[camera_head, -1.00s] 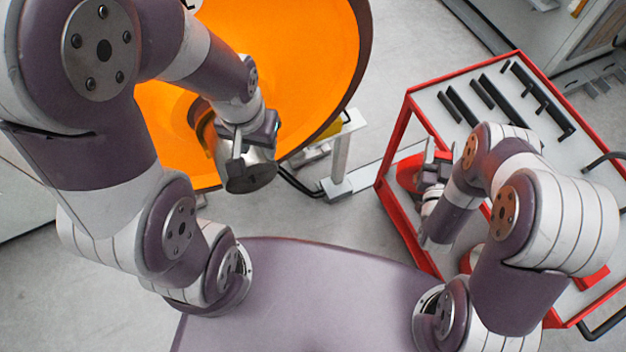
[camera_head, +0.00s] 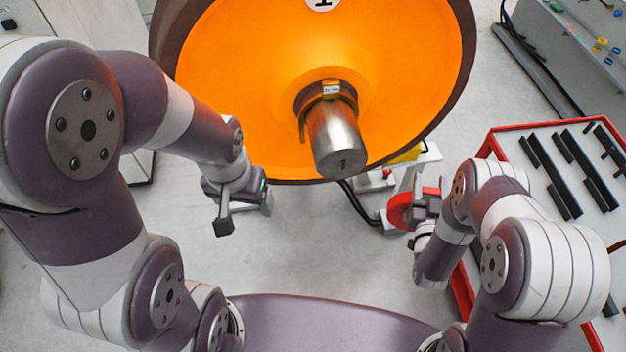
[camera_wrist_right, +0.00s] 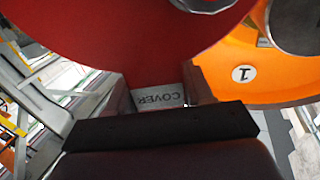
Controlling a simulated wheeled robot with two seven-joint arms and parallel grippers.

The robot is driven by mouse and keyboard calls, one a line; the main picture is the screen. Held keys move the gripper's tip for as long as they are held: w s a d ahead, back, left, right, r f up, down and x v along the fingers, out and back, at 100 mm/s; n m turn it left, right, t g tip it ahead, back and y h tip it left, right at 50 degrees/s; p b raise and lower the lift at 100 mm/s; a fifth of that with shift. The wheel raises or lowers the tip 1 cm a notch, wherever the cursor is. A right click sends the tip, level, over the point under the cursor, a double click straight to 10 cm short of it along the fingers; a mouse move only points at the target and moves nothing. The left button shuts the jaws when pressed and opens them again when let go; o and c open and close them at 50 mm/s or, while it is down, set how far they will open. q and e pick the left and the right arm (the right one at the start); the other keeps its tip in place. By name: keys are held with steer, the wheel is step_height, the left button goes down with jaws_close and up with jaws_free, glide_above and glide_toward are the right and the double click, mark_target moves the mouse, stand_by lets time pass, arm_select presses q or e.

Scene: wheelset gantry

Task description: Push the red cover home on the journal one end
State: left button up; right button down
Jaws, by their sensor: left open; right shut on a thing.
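The journal (camera_head: 336,140), a bare metal stub marked 1, sticks out from the middle of the orange wheel (camera_head: 230,60) in the head view. My right gripper (camera_head: 420,209) is shut on the red cover (camera_head: 400,210), which it holds below and to the right of the journal, apart from it. In the right wrist view the cover (camera_wrist_right: 100,35) fills the top, and its tab labelled COVER (camera_wrist_right: 158,97) sits between the jaws. The journal (camera_wrist_right: 297,22) shows at the top right there. My left gripper (camera_head: 238,213) is open and empty, left of the journal and below the wheel.
A red-edged trolley (camera_head: 535,190) with black bars on its top stands at the right. A grey cabinet (camera_head: 590,40) with coloured buttons is at the back right. A light stand (camera_head: 415,170) and black cables are below the wheel. Grey floor is clear between my arms.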

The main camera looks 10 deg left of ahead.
arm_select(q)
steer(key=r+p, duration=0.2)
steer(key=p, duration=0.1)
steer(key=s+a+r+p, duration=0.1)
steer(key=shift+r, duration=0.35)
arm_select(e)
steer(key=s+a+r+n+y, duration=0.1)
steer(key=a+r+n+y, duration=0.1)
steer(key=a, duration=0.5)
steer(key=s+a+r+n+y, duration=0.1)
steer(key=a+n, duration=0.3)
steer(key=a, duration=0.4)
steer(key=s+a+r+n+g+y, duration=0.1)
steer(key=a+r+n+y, duration=0.1)
steer(key=a, duration=0.6)
steer(key=shift+s+a+r+n+y, duration=0.25)
steer(key=shift+r+n+y, duration=0.25)
steer(key=shift+n, duration=0.4)
steer(key=shift+d, duration=0.1)
steer(key=b+x, duration=0.1)
steer(key=x, duration=0.4)
steer(key=shift+b, duration=0.3)
arm_select(q)
step_height(320, 180, down, 2)
steer(key=shift+f, duration=0.15)
arm_select(e)
steer(key=shift+w, duration=0.4)
